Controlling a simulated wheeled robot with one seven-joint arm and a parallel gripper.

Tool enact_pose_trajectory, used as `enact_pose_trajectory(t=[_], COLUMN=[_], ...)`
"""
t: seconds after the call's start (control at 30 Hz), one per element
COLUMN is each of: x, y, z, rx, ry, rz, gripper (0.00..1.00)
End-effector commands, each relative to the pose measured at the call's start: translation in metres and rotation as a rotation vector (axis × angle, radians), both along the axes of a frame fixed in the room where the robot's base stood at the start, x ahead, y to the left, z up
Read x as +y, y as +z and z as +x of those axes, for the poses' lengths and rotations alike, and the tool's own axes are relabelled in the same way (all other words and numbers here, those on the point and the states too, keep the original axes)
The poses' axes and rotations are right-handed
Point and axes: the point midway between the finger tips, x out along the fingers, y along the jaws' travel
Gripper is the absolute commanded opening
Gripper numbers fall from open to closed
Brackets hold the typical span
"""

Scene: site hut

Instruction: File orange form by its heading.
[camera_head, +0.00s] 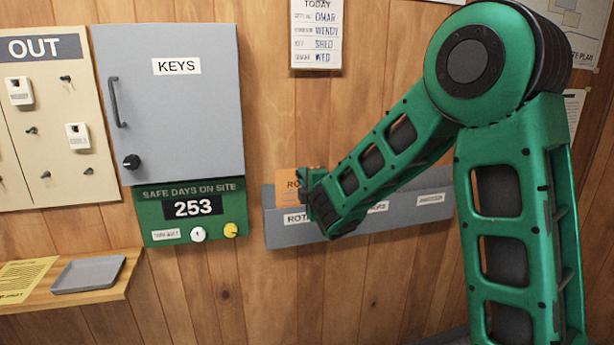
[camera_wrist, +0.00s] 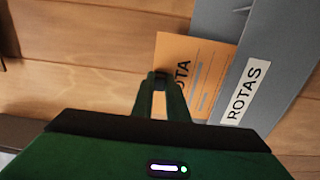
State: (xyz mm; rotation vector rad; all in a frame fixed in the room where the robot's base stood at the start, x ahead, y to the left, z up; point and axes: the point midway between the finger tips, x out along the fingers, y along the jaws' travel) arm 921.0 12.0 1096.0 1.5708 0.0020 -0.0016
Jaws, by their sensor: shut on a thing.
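The orange form (camera_head: 285,187) is upright at the left end of the grey wall rack (camera_head: 335,226). In the wrist view the form (camera_wrist: 207,62) shows a heading that reads "ROTA", partly covered by a finger. My gripper (camera_wrist: 160,78) is shut on the form's edge. In the head view my gripper (camera_head: 310,192) is at the form's right side and hides part of it. The form's lower edge meets the front wall above the ROTAS label (camera_wrist: 246,91) and seems to go behind it; how deep I cannot tell.
Further labelled sections of the rack run right, partly behind my arm; one label (camera_head: 431,199) is too small to read. A grey KEYS cabinet (camera_head: 180,110) and a green safe-days board (camera_head: 190,212) hang to the left. A shelf (camera_head: 115,285) holds a grey tray (camera_head: 88,274).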

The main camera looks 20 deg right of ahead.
Motion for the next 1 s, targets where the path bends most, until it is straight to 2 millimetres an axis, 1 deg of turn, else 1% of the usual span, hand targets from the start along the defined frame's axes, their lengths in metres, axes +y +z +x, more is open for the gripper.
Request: enact_pose_trajectory(t=[0.43,0.47,0.5,0.53,0.57,0.87,1.0], x=[0.0,0.0,0.0,0.0,0.0,0.0,0.001], y=[-0.001,-0.001,-0.001,-0.001,-0.001,-0.001,-0.001], z=[0.0,0.0,0.0,0.0,0.0,-0.001,-0.013], rx=[0.0,0.0,0.0,0.0,0.0,0.0,0.0], ry=[0.0,0.0,0.0,0.0,0.0,0.0,0.002], rz=[0.0,0.0,0.0,0.0,0.0,0.0,0.0], gripper=[0.0,0.16,0.25,0.32,0.35,0.35,0.35])
